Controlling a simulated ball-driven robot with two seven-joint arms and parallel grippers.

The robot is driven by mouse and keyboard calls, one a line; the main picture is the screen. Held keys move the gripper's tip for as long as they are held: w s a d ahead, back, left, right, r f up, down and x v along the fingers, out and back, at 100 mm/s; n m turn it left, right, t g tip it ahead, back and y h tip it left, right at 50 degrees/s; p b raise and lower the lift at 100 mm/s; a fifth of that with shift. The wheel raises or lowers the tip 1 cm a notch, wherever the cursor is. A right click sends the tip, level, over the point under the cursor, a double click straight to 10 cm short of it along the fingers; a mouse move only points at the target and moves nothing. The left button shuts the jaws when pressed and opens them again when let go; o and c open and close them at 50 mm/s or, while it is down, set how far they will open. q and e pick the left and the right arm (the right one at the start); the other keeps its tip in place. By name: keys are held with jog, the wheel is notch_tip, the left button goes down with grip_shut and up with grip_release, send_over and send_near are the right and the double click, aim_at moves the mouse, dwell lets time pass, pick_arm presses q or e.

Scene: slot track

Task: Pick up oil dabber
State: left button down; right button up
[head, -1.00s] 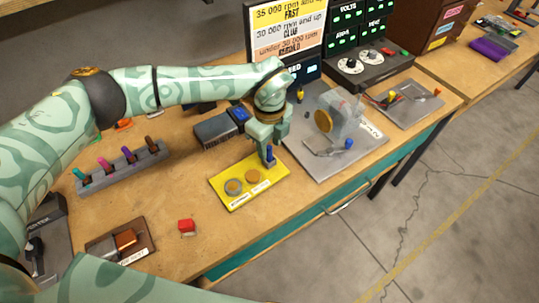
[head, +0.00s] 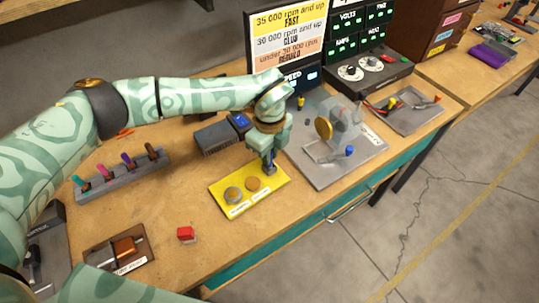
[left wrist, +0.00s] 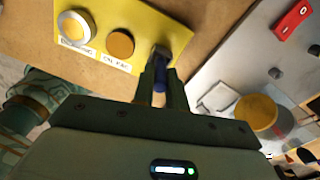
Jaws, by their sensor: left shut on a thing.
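The oil dabber, a small piece with a blue handle (head: 269,167), stands at the right end of the yellow mat (head: 222,199). My left gripper (head: 269,163) points down over it and is shut on it. In the left wrist view the blue handle (left wrist: 161,82) lies between the fingers (left wrist: 160,78), with a grey holder or foot (left wrist: 160,52) at its far end. Whether it still touches the mat is hard to tell. A grey round tin (head: 233,194) and an orange-brown disc (head: 253,184) lie beside it on the mat. My right gripper is out of view.
A grey plate with a clear guard and wheel (head: 340,172) lies right of the mat. A dark box (head: 216,136) stands behind. A rack with coloured tools (head: 122,175) is at the left. A red block (head: 185,234) sits in front.

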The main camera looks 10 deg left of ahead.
pick_arm(q)
jog(key=s+d+r+p, duration=0.1)
jog(key=s+r+p, duration=0.1)
jog(key=s+r, duration=1)
jog(key=shift+s+d+p, duration=0.3)
jog(key=shift+s+p, duration=0.1)
jog(key=shift+s, duration=0.6)
dwell(0.4)
